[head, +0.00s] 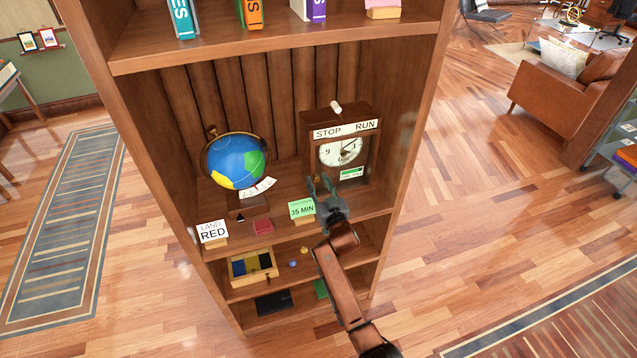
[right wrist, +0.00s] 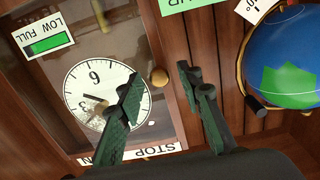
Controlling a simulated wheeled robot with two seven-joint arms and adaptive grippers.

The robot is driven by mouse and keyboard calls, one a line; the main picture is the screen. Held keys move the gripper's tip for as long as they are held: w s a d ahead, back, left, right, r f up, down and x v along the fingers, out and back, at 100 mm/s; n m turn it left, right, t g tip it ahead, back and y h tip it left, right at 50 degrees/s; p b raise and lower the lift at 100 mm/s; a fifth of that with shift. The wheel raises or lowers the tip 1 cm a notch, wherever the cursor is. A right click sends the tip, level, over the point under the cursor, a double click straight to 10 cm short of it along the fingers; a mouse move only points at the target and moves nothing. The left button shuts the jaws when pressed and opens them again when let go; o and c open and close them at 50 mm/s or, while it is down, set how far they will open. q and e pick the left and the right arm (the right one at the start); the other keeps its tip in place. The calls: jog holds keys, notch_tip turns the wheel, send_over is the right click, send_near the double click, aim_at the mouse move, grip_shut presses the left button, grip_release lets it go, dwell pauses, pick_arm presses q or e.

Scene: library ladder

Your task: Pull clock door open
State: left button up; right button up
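The clock (head: 342,125) is a dark wooden box on the middle shelf, with a STOP/RUN strip above a white dial. Its glazed door (right wrist: 85,45) looks closed in the right wrist view, where the clock appears upside down. A round brass knob (right wrist: 158,77) sits at the door's edge. My right gripper (head: 320,181) is open in front of the clock's lower left. In the right wrist view its dark fingers (right wrist: 160,75) are apart, with the knob showing between their tips; contact cannot be told. My left gripper is not in view.
A globe (head: 237,161) stands left of the clock. The bookcase's right side panel (head: 411,130) is beside the clock.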

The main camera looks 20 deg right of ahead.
jog(key=shift+c, duration=0.7)
grip_shut()
